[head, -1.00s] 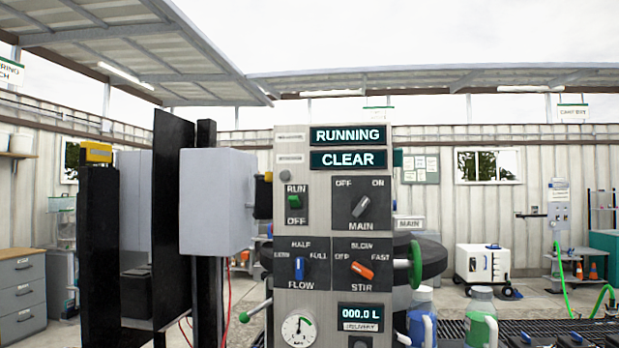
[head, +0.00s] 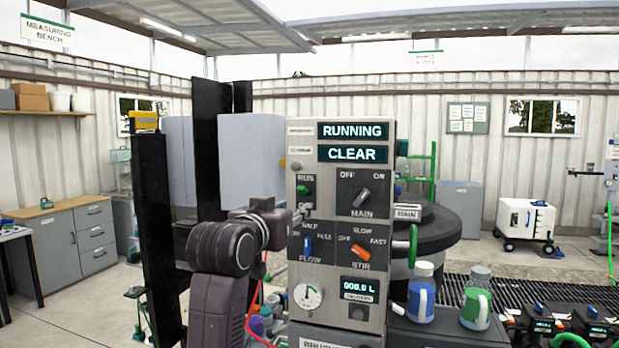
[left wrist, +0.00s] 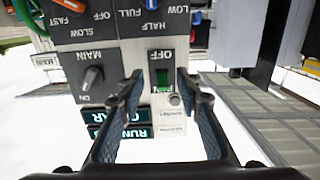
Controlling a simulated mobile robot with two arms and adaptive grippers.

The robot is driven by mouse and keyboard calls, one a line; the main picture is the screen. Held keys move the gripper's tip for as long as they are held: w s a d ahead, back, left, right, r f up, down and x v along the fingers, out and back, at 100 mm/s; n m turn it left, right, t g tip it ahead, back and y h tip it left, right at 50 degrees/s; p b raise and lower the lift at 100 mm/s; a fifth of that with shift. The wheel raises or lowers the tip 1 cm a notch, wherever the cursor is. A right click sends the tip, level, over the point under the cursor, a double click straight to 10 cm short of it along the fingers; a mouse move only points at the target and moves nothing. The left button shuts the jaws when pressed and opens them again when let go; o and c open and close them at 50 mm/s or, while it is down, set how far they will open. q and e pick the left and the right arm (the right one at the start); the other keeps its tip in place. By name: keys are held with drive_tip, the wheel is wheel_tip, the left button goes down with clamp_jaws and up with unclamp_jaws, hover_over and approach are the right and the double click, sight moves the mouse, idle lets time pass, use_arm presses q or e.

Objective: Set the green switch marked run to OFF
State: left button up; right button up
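The green switch marked RUN and OFF (head: 303,190) is on the upper left of the grey control panel (head: 291,262). Its green rocker sits toward the RUN end. In the left wrist view the panel is upside down, and the green switch (left wrist: 162,78) lies between the fingertips. My left gripper (left wrist: 161,83) is open, with one finger on each side of the switch; I cannot tell whether it touches the panel. In the head view my left gripper (head: 301,212) is by the switch, partly covering the OFF label. My right gripper is not in view.
The MAIN knob (head: 361,198), blue FLOW knob (head: 308,245) and orange STIR knob (head: 360,251) are close by. Displays read RUNNING (head: 352,130) and CLEAR (head: 352,153). A grey box (head: 252,160) and black post (head: 209,145) stand left of the panel.

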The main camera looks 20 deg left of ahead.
sight(300, 188)
use_arm(q)
drive_tip(key=shift+t, duration=0.3)
drive_tip(key=w+r+p, duration=0.1)
drive_tip(key=w, duration=0.1)
drive_tip(key=w+r+p, duration=0.1)
drive_tip(key=w, duration=0.1)
drive_tip(key=w+r+p, duration=0.1)
drive_tip(key=w+p, duration=0.1)
drive_tip(key=shift+r, duration=0.35)
drive_tip(key=shift+w+f, duration=0.1)
drive_tip(key=shift+w, duration=0.4)
drive_tip(key=shift+c, duration=0.4)
clamp_jaws()
